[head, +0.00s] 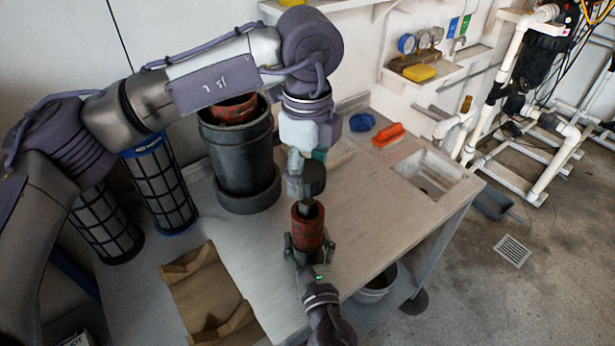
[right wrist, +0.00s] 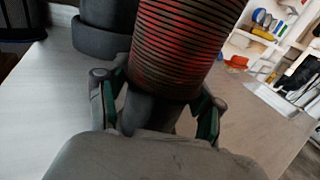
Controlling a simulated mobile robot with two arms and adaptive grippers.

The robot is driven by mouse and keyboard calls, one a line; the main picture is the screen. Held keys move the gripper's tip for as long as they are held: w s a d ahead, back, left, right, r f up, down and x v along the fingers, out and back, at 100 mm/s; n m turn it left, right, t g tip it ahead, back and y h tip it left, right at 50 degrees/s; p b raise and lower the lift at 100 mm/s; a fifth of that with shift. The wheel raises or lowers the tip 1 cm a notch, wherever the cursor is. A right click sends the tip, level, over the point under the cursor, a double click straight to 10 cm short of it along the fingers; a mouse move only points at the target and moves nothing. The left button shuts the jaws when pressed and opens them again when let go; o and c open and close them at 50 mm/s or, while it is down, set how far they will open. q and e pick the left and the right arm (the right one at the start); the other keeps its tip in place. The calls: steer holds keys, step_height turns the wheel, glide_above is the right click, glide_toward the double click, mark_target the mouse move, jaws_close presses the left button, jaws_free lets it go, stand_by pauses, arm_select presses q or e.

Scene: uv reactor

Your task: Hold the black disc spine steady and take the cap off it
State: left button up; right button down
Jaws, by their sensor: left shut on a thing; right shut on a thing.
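The disc spine (head: 307,228) is upright over the bench, its ribbed body red and black. My right gripper (head: 308,246) is shut around its lower part. In the right wrist view the ribbed spine (right wrist: 185,45) rises between the two fingers of the right gripper (right wrist: 158,112). The black cap (head: 314,178) is a short dark cylinder above the spine, with a narrower dark piece below it at the spine's top. My left gripper (head: 300,176) comes down from above and is shut on the cap, its fingers partly hidden. I cannot tell whether cap and spine still touch.
A large black canister (head: 238,155) stands on the bench left of the spine. Two mesh filter cylinders (head: 162,185) (head: 108,225) are further left. A brown cardboard holder (head: 208,300) lies in front. An orange brush (head: 388,135) and a sink (head: 430,175) are at the right.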

steer(key=shift+c, duration=0.4)
jaws_free()
